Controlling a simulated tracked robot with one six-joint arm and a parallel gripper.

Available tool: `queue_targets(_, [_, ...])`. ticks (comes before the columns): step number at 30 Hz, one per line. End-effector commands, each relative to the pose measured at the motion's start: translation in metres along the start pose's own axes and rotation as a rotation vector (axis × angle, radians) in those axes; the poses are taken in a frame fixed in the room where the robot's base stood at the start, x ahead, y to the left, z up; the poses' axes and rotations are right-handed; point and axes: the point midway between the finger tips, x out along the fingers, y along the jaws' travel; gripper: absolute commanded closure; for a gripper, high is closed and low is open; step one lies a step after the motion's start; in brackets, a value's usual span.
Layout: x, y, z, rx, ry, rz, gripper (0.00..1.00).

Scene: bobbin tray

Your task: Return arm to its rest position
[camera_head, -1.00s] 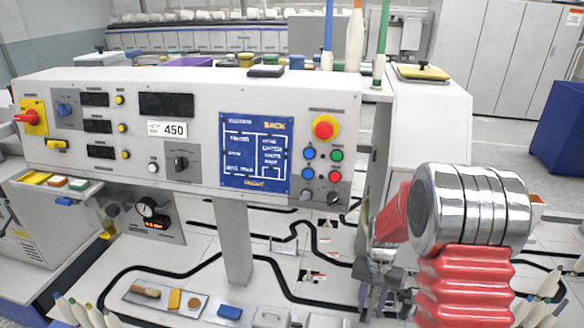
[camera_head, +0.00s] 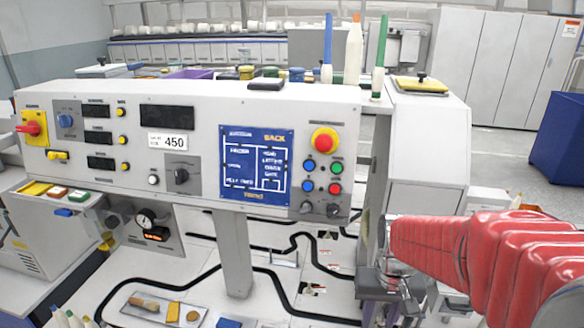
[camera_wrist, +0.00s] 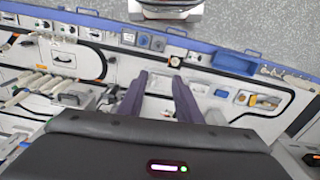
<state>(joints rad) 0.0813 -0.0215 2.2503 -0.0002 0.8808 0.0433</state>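My gripper (camera_wrist: 160,78) shows in the wrist view with its two dark fingers apart and nothing between them. It points at the white work surface (camera_wrist: 222,102) with black lines. In the head view my arm, in a red ribbed sleeve, reaches in from the right edge, and its wrist end is to the right of and below the control panel (camera_head: 205,208). The gripper fingers are hard to make out there.
The panel carries a red knob (camera_head: 325,140) and a blue screen (camera_head: 256,165). A metal tray (camera_head: 187,318) lies at the lower left. A dark blue bin (camera_head: 562,125) stands far right.

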Motion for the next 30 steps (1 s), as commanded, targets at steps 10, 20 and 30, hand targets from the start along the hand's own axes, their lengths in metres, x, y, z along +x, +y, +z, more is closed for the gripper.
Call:
queue_targets(10, [-0.04, -0.005, 0.041, -0.061, 0.097, -0.004, 0.69])
queue_targets(20, [-0.07, -0.009, 0.074, -0.084, 0.208, -0.01, 0.69])
queue_targets(30, [-0.106, -0.014, 0.096, -0.105, 0.359, -0.021, 0.69])
